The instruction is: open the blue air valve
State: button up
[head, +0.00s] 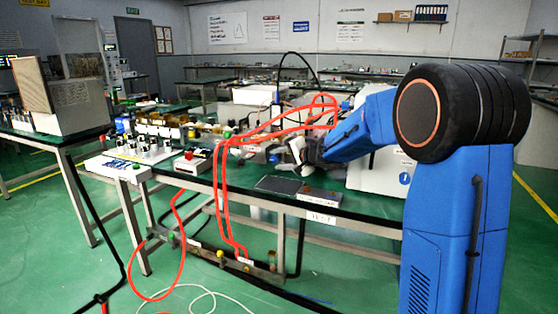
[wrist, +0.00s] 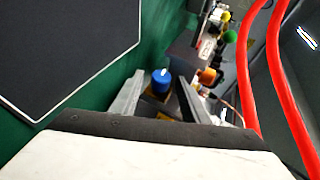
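The blue air valve (wrist: 161,80) shows in the wrist view as a round blue knob with a small pale mark on top. It sits on a dark body at the edge of the green table. My gripper (wrist: 162,88) is open, its two grey fingers apart on the left and right of the valve in the picture. The knob appears between the fingertips; I cannot tell whether they reach down around it or touch it. In the head view my gripper (head: 301,152) is over the table; I cannot make out the valve surely there.
Red hoses (head: 226,190) loop over the table's front edge close to my gripper and also run along the right of the wrist view (wrist: 246,75). A dark flat panel (wrist: 65,45) lies left of the valve. Green and orange knobs (wrist: 208,76) stand to its right.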

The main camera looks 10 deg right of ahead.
jog(key=shift+s+d+r, duration=0.1)
jog(key=v, duration=1.7)
